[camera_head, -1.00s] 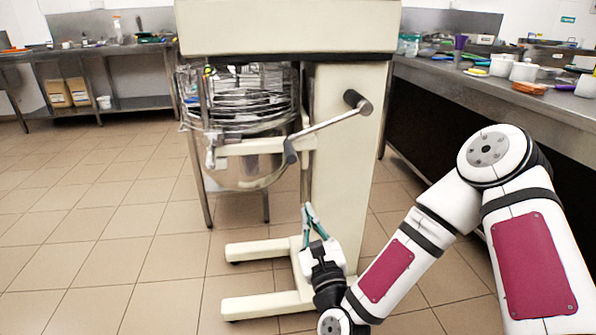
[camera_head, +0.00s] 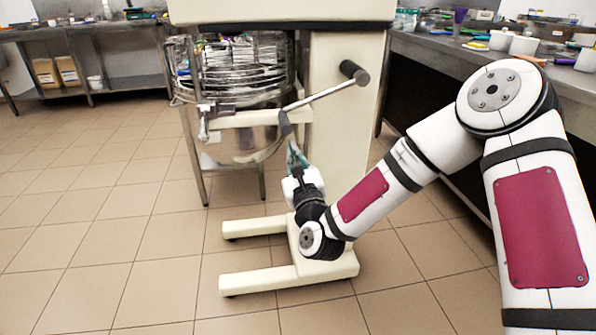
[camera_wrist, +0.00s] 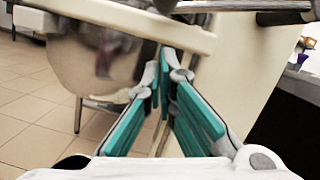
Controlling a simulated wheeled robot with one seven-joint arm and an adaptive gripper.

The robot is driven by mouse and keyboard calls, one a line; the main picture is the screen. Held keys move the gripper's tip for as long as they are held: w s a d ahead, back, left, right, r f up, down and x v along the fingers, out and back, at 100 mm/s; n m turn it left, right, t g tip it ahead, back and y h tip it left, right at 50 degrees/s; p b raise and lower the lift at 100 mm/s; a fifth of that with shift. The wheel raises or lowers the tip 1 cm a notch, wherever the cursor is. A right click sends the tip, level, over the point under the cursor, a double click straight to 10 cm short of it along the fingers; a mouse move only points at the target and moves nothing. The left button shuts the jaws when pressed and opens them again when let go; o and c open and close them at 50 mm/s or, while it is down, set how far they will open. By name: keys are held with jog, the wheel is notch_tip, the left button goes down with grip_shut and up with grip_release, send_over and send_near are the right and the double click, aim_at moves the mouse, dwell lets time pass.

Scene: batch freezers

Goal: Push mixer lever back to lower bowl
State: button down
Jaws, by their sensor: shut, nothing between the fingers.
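The mixer lever (camera_head: 326,95) is a metal rod on the side of the cream mixer column (camera_head: 338,140). It slopes up to the right to a dark grip (camera_head: 354,72), and a dark piece (camera_head: 285,124) hangs at its lower left end. The steel bowl (camera_head: 238,148) sits left of the column in its cradle; it also shows in the wrist view (camera_wrist: 95,62). My gripper (camera_head: 291,147) is shut and empty just below the dark piece. In the wrist view its teal fingers (camera_wrist: 164,75) point up towards it; whether they touch it I cannot tell.
The mixer's cream feet (camera_head: 270,280) stand on the tiled floor below my gripper. A steel counter (camera_head: 455,58) with containers runs along the right. A steel table (camera_head: 90,30) stands at the back left. The floor at left is clear.

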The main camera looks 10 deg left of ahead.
jog(key=shift+s+a+r, duration=0.1)
jog(key=shift+a+r, duration=0.1)
jog(key=shift+r, duration=0.45)
jog(key=shift+s+a+r, duration=0.1)
jog(key=shift+a+r, duration=0.05)
jog(key=shift+r, duration=0.5)
